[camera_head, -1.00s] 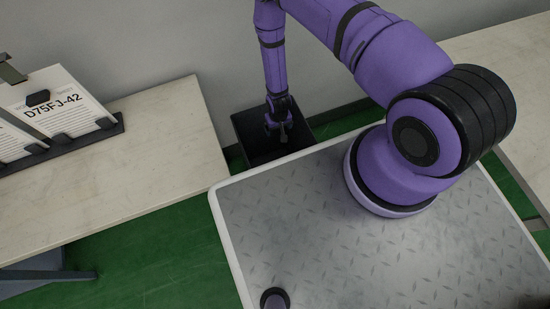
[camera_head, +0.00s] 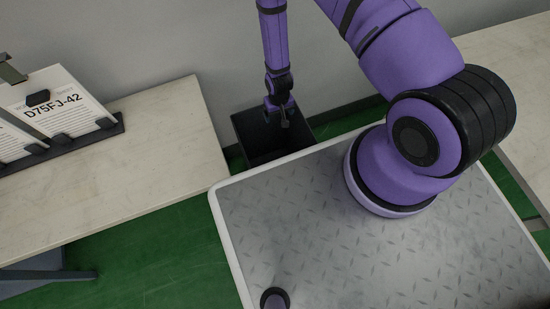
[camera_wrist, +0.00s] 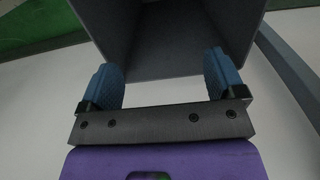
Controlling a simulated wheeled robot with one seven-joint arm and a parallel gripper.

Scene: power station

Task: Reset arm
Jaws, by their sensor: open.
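My gripper (camera_head: 281,116) hangs from my purple arm over a dark open bin (camera_head: 262,155) in the head view. In the wrist view my gripper (camera_wrist: 164,82) has its two blue-padded fingers spread apart with nothing between them. The grey bin's inside and walls (camera_wrist: 237,28) fill the upper middle beyond the fingers. The bin's bottom cannot be made out clearly in the head view.
A pale table (camera_head: 150,150) stands at the left with a rack holding white sign cards (camera_head: 62,105). Another pale table (camera_head: 510,60) is at the right. A grey wall (camera_head: 180,35) is behind the bin, and green floor (camera_head: 150,255) shows between.

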